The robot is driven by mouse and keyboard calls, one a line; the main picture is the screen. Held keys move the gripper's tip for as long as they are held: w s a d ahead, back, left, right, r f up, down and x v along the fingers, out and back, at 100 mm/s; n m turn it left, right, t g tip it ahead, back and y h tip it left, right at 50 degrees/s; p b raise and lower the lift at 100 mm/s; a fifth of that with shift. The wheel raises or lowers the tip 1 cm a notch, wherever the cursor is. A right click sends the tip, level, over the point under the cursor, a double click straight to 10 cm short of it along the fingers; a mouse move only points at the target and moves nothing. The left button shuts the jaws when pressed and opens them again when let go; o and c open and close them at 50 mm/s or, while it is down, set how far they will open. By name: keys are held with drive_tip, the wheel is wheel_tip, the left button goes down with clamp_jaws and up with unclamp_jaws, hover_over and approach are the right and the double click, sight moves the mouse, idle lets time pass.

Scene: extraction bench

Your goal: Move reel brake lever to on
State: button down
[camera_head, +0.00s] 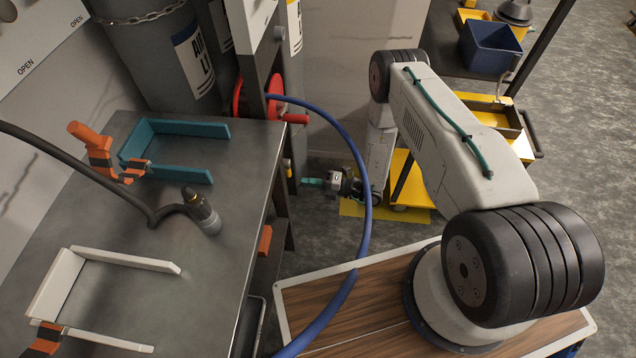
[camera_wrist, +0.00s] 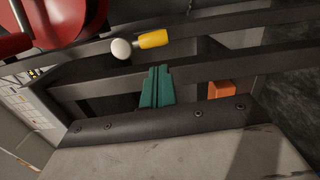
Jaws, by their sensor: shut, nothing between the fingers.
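The reel brake lever appears as a short yellow grip (camera_wrist: 153,39) with a pale round knob (camera_wrist: 121,48) at its left, set by a dark frame rail below the red reel (camera_wrist: 75,18) in the wrist view. I cannot read its on or off marking. In the head view only a small yellow bit (camera_head: 288,168) shows at the frame beside the bench. My gripper (camera_head: 311,182) is low at the right of that frame. Its teal fingers (camera_wrist: 158,70) are shut and empty. In the wrist view they point toward the lever, with a visible gap between them.
The blue hose (camera_head: 352,160) arcs from the red reel (camera_head: 238,98) past my gripper. The metal bench (camera_head: 230,240) stands at left. A yellow cart (camera_head: 520,148) is at right. An orange block (camera_wrist: 222,90) sits right of my fingers in the wrist view.

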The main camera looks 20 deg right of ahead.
drive_tip(key=shift+x, duration=2.35)
drive_tip(key=shift+w+d+f+n, duration=0.2)
drive_tip(key=shift+w+n, duration=0.2)
drive_tip(key=shift+n, duration=0.4)
drive_tip(key=w+n, duration=0.1)
drive_tip(key=n, duration=0.1)
drive_tip(key=w+d+n, duration=0.1)
drive_tip(key=n, duration=0.1)
drive_tip(key=w+n, duration=0.1)
drive_tip(key=n, duration=0.2)
drive_tip(key=shift+w+d+r, duration=0.15)
drive_tip(key=shift+w+d, duration=0.1)
drive_tip(key=shift+w+r, duration=0.1)
drive_tip(key=shift+w, duration=0.05)
drive_tip(key=shift+d, duration=0.1)
drive_tip(key=v, duration=1)
drive_tip(key=shift+f, duration=0.25)
